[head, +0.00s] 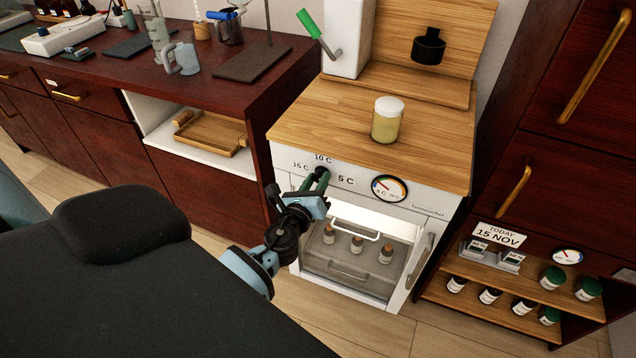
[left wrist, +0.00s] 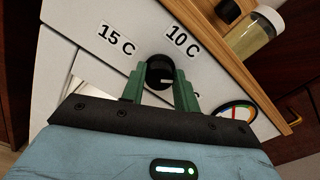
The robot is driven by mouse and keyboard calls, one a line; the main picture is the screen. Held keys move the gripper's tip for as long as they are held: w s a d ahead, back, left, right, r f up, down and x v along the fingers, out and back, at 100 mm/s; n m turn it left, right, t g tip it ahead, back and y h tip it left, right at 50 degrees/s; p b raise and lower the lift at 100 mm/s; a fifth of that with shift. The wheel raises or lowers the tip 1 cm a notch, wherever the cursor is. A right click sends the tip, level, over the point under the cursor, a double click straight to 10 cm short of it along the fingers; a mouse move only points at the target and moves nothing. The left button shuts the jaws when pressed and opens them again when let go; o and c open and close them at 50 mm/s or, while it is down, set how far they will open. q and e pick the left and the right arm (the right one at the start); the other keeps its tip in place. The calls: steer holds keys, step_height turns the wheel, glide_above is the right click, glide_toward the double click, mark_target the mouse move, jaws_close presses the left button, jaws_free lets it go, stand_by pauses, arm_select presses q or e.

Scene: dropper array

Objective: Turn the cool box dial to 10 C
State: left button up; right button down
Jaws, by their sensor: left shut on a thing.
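The cool box (head: 290,160) has a white front panel with the labels 15 C, 10 C and 5 C around a black dial (left wrist: 158,70). My left gripper (head: 320,180) is at the panel, and its green fingers (left wrist: 160,90) are shut on the dial, one on each side. A white mark on the dial points right in the left wrist view, roughly toward the 5 C label, which the right finger mostly hides there. In the head view the gripper hides most of the dial. My right gripper is not in view.
A round gauge (head: 389,188) is right of the dial. Below, the lit compartment holds a grey tray (head: 325,265) with three small bottles; its door (head: 425,262) stands open at the right. A jar (head: 387,120) with yellowish contents stands on the wooden top.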

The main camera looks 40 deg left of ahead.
arm_select(q)
steer(key=n+b, duration=0.1)
steer(key=n, duration=0.3)
steer(key=shift+f+n, duration=0.15)
steer(key=shift+n, duration=0.15)
steer(key=n, duration=0.2)
steer(key=shift+n+b, duration=0.3)
steer(key=shift+b, duration=0.05)
steer(key=shift+n, duration=1.6)
steer(key=o, duration=1)
steer(key=shift+c, duration=0.2)
steer(key=shift+s, duration=0.1)
